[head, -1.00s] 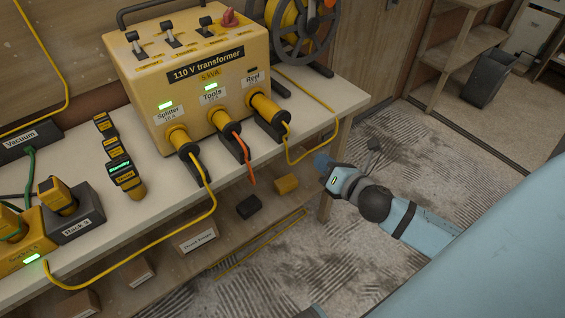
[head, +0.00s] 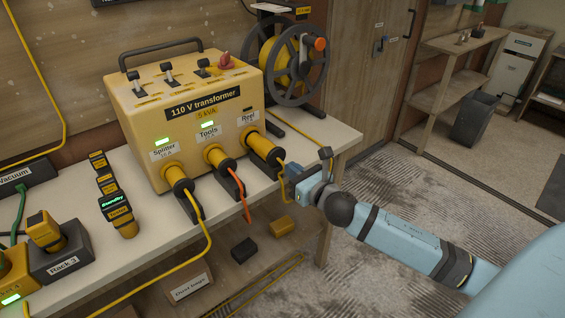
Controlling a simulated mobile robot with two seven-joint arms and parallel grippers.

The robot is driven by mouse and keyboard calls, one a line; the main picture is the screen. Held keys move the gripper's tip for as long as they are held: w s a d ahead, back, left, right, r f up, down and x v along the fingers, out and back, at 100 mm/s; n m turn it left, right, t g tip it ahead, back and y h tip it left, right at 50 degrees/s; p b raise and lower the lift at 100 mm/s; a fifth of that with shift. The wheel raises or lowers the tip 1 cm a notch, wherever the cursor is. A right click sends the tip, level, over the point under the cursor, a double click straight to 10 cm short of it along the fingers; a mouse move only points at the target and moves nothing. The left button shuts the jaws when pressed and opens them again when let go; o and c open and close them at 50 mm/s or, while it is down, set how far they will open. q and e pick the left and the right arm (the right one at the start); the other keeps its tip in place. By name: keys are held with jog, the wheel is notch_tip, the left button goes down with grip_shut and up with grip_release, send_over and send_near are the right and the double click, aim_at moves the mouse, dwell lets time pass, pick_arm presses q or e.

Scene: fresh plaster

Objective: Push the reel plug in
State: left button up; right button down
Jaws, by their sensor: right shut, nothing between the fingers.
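The yellow 110 V transformer (head: 190,110) stands on the bench with three front sockets. The reel plug (head: 264,147) is the rightmost yellow plug, at the socket labelled Reel; I cannot tell how deep it sits. The small lamp above the Reel label (head: 248,108) is dark, while the Splitter and Tools lamps glow green. My right gripper (head: 289,172) is shut and empty, just right of the reel plug's outer end and apparently close to it; contact cannot be told. My left gripper is not in view.
The tools plug (head: 218,158) with an orange cable and the splitter plug (head: 177,180) with a yellow cable sit left of the reel plug. The cable reel (head: 297,68) stands behind right. A meter reading Standby (head: 118,212) lies on the bench (head: 150,235). Floor at right is clear.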

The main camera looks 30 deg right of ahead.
aim_at(277, 157)
jog(key=w, duration=0.4)
jog(key=shift+w+a, duration=0.1)
jog(key=shift+a, duration=0.1)
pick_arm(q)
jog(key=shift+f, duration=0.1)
pick_arm(e)
jog(key=shift+w+r, duration=0.15)
jog(key=shift+w, duration=0.25)
jog(key=w+p, duration=0.1)
jog(key=w, duration=0.2)
jog(key=shift+w+a+p, duration=0.15)
jog(key=shift+w+p, duration=0.25)
jog(key=shift+w, duration=0.2)
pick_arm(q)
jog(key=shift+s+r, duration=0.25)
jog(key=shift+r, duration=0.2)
